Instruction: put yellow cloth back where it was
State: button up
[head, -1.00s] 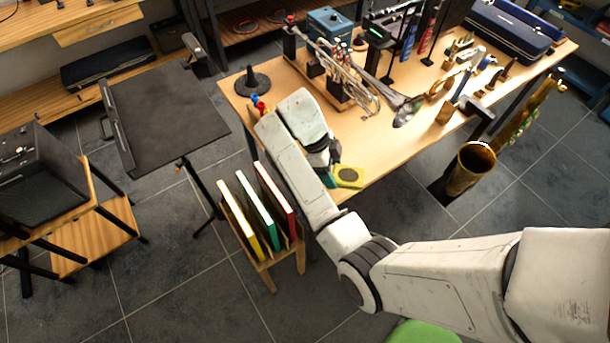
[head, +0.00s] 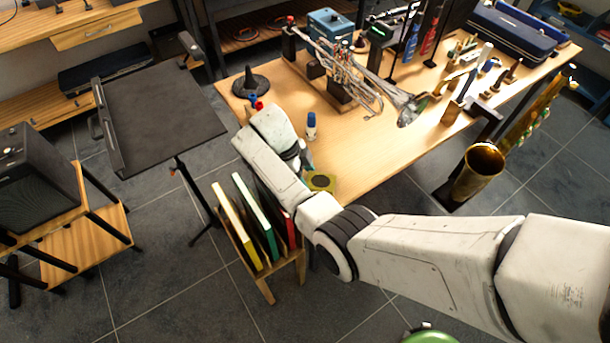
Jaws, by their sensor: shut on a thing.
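My gripper (head: 304,171) is at the near edge of the wooden table (head: 350,157), partly hidden behind my own arm. The yellow cloth (head: 320,181) shows as a small yellow patch with a dark middle, right beside the gripper's end. It appears held by the gripper, but the fingers on it are not clearly visible. I cannot tell whether the cloth touches the tabletop.
A white-and-blue bottle (head: 311,126) stands on the table just beyond my gripper. A rack of coloured folders (head: 255,215) stands below my arm. A black music stand (head: 160,115) is at left.

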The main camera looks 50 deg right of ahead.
jog(key=shift+f, duration=0.2)
jog(key=o, duration=1.1)
jog(key=shift+r, duration=0.1)
